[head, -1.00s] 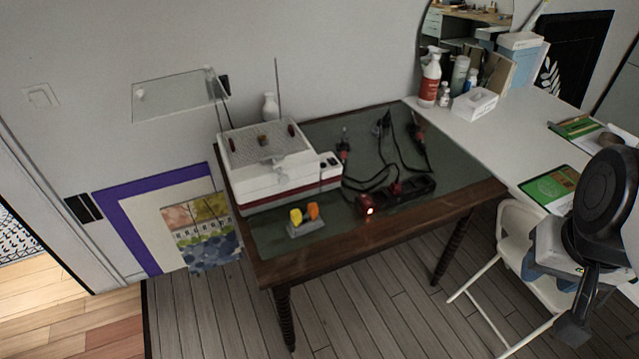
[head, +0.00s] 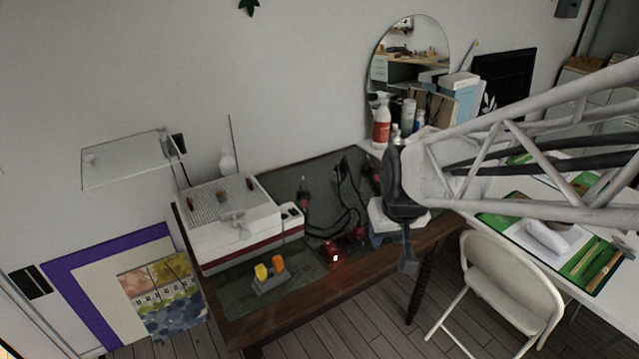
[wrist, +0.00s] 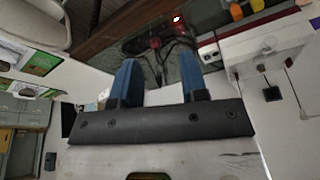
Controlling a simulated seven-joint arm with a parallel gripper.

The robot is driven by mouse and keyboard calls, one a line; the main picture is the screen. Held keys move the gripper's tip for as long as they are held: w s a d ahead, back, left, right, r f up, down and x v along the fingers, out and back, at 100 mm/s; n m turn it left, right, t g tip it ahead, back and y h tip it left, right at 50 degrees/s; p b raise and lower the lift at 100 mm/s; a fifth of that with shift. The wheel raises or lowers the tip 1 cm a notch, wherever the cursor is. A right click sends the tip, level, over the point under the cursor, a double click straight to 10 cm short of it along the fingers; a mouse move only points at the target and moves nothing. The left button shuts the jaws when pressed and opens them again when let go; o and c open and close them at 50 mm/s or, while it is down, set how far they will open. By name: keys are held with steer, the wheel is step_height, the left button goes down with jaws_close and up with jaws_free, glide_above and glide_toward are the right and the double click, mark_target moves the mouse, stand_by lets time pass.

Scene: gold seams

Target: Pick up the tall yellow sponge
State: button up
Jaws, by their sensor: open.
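The yellow sponge (head: 261,272) stands upright in a small grey holder (head: 270,285) near the front left of the dark table. An orange piece (head: 278,263) stands beside it in the same holder. In the wrist view the yellow sponge (wrist: 236,11) shows small at the top edge. My gripper (head: 405,262) is over the right part of the table, well to the right of the sponge. In the wrist view its two blue fingers (wrist: 158,75) are apart with nothing between them.
A white box-shaped machine with a red stripe (head: 235,242) stands just behind the holder. A thin rod (head: 231,140) rises behind it. A glass shelf (head: 125,165) juts from the wall. Cables and a red lit switch (head: 335,257) lie between holder and gripper. A white chair (head: 505,270) stands right.

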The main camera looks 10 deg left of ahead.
steer(key=w+a+f+n+y, duration=0.1)
steer(key=w+a+f, duration=0.1)
steer(key=a+f, duration=0.35)
steer(key=w+a+f+n, duration=0.2)
steer(key=a, duration=0.6)
steer(key=n, duration=0.2)
glide_above(260, 268)
steer(key=s+d, duration=0.2)
step_height(260, 268, down, 10)
steer(key=f, duration=0.1)
steer(key=shift+d+r+y, duration=0.15)
steer(key=shift+r+y, duration=0.1)
steer(key=shift+y, duration=0.15)
steer(key=shift+x, duration=1.25)
steer(key=shift+f, duration=0.15)
steer(key=shift+x, duration=2.5)
steer(key=c, duration=0.7)
